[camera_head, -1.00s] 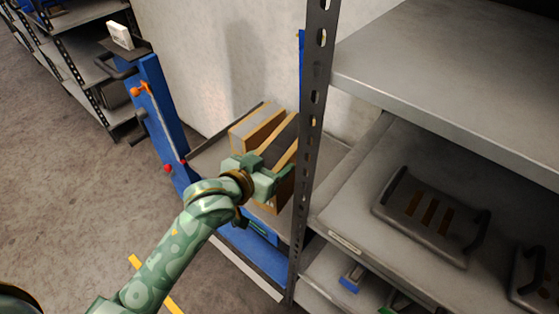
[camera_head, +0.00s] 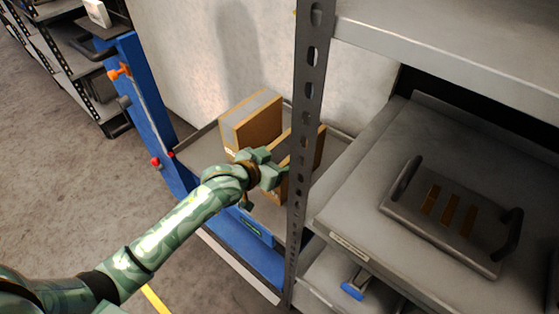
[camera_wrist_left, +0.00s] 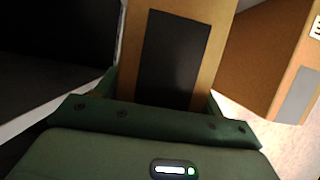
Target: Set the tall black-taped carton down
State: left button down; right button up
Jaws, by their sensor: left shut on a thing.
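The black-taped carton (camera_head: 282,148) is brown and partly hidden behind a shelf post and my gripper. In the left wrist view, its black tape (camera_wrist_left: 176,55) runs along the face between my fingers. My left gripper (camera_head: 272,174) is shut on this carton, over the grey tray of a blue lift. I cannot tell whether the carton touches the tray. My right gripper is not in view.
A second brown carton (camera_head: 252,128) with grey tape stands on the tray (camera_head: 203,146), left of the held one with a gap. The perforated shelf post (camera_head: 305,120) is close on the right. A die with handles (camera_head: 450,218) lies on the shelf. A wall is behind.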

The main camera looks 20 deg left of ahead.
pick_arm(q)
jog(key=shift+r, duration=0.1)
jog(key=shift+c, duration=1.1)
grip_release()
jog(key=shift+s, duration=0.1)
